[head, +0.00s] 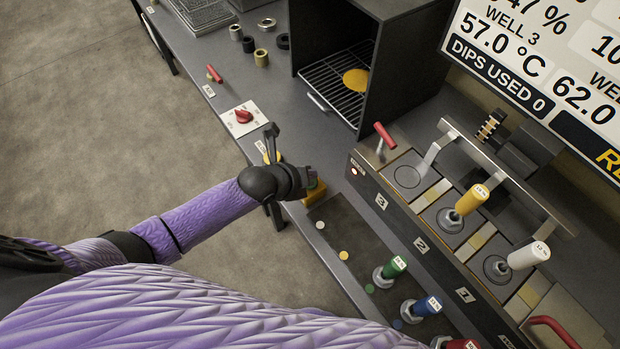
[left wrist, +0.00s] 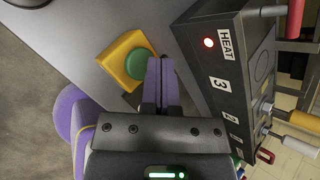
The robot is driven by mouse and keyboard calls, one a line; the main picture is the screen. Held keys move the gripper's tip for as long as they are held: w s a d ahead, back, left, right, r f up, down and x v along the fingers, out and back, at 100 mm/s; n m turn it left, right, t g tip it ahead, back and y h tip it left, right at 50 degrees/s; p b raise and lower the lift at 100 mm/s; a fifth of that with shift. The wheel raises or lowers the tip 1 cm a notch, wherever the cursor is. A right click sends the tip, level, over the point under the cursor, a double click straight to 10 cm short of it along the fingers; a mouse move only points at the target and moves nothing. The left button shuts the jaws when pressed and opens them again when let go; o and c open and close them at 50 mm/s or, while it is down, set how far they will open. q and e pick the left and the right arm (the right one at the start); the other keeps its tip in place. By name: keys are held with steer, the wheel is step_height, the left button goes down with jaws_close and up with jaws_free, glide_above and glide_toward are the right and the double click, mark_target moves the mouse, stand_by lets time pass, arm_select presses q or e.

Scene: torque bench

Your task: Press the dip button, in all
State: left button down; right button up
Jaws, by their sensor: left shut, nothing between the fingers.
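The dip button is a green round cap on a yellow box (head: 315,194) at the bench's front edge, left of the dark well unit. My right gripper is out of view.
The well unit (head: 400,215) with a lit red lamp stands right of the box. Colored-handled plugs (head: 390,268) stand in front of it. A red knob on a white plate (head: 243,117) and an open oven (head: 345,70) lie behind. The screen (head: 500,75) reads DIPS USED 0.

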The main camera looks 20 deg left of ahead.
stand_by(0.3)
arm_select(q)
steer(key=shift+f+b, duration=0.35)
steer(key=shift+f, duration=0.1)
steer(key=shift+f+b, duration=0.4)
steer(key=shift+f, duration=0.1)
stand_by(0.5)
steer(key=shift+r, duration=0.15)
steer(key=shift+r+p, duration=0.8)
steer(key=shift+p, duration=0.1)
step_height(320, 180, up, 5)
steer(key=p, duration=0.5)
steer(key=shift+r, duration=0.1)
